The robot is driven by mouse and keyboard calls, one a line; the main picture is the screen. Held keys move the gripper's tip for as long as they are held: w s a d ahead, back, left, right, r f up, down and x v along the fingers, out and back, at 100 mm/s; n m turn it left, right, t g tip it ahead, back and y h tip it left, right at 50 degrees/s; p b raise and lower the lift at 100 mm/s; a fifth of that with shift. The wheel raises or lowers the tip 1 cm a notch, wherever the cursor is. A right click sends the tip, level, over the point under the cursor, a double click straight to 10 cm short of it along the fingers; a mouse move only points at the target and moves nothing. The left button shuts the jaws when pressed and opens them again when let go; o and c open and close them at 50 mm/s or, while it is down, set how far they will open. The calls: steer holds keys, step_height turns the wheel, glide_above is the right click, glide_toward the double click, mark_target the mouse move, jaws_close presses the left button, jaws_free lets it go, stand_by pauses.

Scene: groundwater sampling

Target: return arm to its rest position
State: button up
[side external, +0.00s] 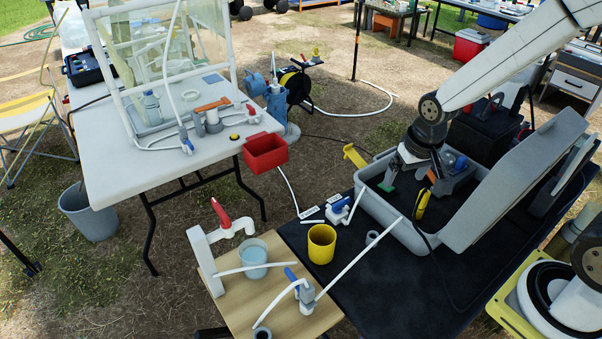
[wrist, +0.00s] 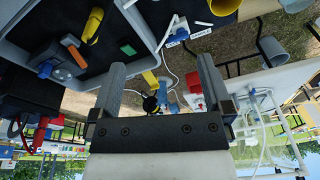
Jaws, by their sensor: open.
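In the wrist view my gripper (wrist: 160,68) shows two grey fingers spread wide apart. Nothing is held between them. In the side view the end of my arm reaches down from the upper right, over the left part of the open grey case (side external: 372,208). The fingertips are hard to make out there. Inside the case lie a yellow-and-black tool (side external: 421,204), a small green block (side external: 387,186) and a blue-and-orange item (side external: 457,164) partly hidden by my arm. The case also shows at upper left in the wrist view (wrist: 140,28).
The raised case lid (side external: 520,180) stands right of my arm. A yellow cup (side external: 321,243), a blue-handled valve (side external: 338,206) and a wooden board (side external: 290,318) with tubing are left and in front. A red bin (side external: 265,152) hangs on the white table (side external: 140,180). Ground between the tables is mostly open.

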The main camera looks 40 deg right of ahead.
steer(key=s+a+n, duration=0.2)
steer(key=s+n, duration=0.1)
steer(key=s, duration=0.3)
steer(key=shift+r+t, duration=0.3)
steer(key=shift+r, duration=0.05)
steer(key=shift+w+a, duration=0.1)
